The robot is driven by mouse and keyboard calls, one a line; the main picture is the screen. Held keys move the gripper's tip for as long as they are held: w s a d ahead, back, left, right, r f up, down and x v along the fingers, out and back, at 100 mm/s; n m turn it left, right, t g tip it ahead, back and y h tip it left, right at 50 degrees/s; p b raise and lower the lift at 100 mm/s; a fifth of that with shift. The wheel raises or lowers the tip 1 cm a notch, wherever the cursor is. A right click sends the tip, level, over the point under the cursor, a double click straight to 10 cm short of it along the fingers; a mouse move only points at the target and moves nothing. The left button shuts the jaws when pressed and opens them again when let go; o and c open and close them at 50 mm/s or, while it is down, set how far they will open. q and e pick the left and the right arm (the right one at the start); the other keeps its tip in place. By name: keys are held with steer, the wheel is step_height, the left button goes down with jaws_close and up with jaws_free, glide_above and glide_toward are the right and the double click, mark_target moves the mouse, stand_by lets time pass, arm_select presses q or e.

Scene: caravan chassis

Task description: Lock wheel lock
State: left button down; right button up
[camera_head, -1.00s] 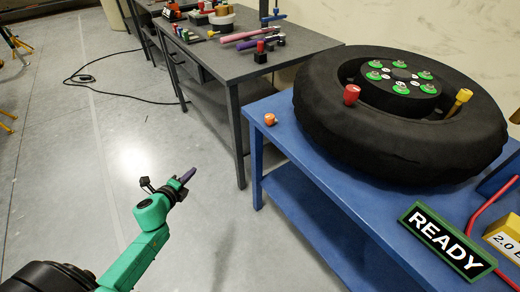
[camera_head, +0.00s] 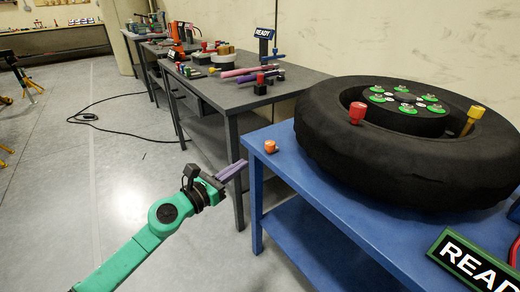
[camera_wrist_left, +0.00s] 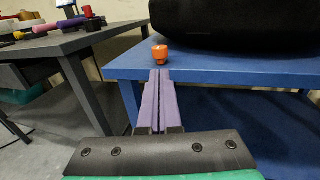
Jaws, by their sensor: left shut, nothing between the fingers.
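A black wheel (camera_head: 335,165) lies flat on the blue table (camera_head: 300,185) in the head view, with a red knob (camera_head: 357,112) and a yellow knob (camera_head: 474,114) on it. Its hub shows several green-ringed bolts (camera_head: 404,107). A small orange cap (camera_head: 270,146) sits at the table's left corner; in the left wrist view the cap (camera_wrist_left: 160,53) is just beyond my fingertips. My left gripper (camera_head: 238,166) has purple fingers, shut and empty, left of the table corner and apart from the cap. My right gripper is not in view. Which part is the wheel lock, I cannot tell.
A grey table (camera_head: 240,97) with several tools stands behind and to the left. A READY sign (camera_head: 474,262) is at the blue table's right front. A cable (camera_head: 85,117) lies on the floor. The floor left of my arm is clear.

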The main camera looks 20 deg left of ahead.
mark_target(269, 147)
arm_select(q)
steer(key=x, duration=0.8)
steer(key=shift+w+p, duration=0.1)
steer(key=shift+p, duration=0.25)
steer(key=shift+w+d, duration=0.2)
steer(key=shift+w, duration=0.1)
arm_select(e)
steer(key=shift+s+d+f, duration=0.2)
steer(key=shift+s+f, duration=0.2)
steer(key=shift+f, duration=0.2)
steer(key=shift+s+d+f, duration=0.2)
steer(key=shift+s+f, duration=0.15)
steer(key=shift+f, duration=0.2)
arm_select(q)
steer(key=shift+w+d, duration=0.1)
steer(key=shift+w, duration=0.05)
steer(key=shift+d+x, duration=0.2)
steer(key=shift+x, duration=0.75)
steer(key=shift+r, duration=0.15)
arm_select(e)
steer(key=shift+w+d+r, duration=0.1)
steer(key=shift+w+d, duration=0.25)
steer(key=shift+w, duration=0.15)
